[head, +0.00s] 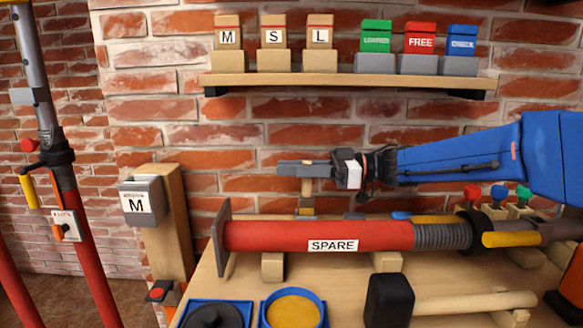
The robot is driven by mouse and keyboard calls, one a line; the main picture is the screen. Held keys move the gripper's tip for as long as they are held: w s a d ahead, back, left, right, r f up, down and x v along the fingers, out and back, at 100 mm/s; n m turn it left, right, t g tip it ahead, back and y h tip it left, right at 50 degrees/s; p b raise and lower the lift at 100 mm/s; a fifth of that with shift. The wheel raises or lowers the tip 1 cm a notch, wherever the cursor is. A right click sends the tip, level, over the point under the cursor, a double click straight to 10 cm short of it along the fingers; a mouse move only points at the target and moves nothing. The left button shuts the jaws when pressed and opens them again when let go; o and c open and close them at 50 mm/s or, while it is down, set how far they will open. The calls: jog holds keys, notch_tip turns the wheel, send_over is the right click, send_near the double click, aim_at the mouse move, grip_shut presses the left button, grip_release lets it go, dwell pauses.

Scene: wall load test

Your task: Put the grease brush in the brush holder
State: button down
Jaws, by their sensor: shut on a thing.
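My gripper (292,169) reaches in from the right, its fingers pointing left, above and behind the red SPARE tube. It is shut on the grease brush (306,188), which hangs upright below the fingers. The brush has a pale wooden handle and a grey and yellowish lower end. That end is close behind the top of the tube in this view; whether it touches anything there is hidden. I cannot clearly make out a brush holder; parts of the bench behind the tube are hidden.
The red SPARE tube (285,236) lies across wooden supports on the bench. In front are a blue-rimmed dish with yellow content (293,309), a dark round piece in a blue tray (214,316), and a black-headed mallet (389,300). A shelf (345,81) with labelled blocks hangs above.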

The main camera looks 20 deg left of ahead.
jog(key=shift+f, duration=0.75)
dwell(0.3)
jog(key=c, duration=1.1)
grip_release()
notch_tip(320, 180, up, 8)
dwell(0.5)
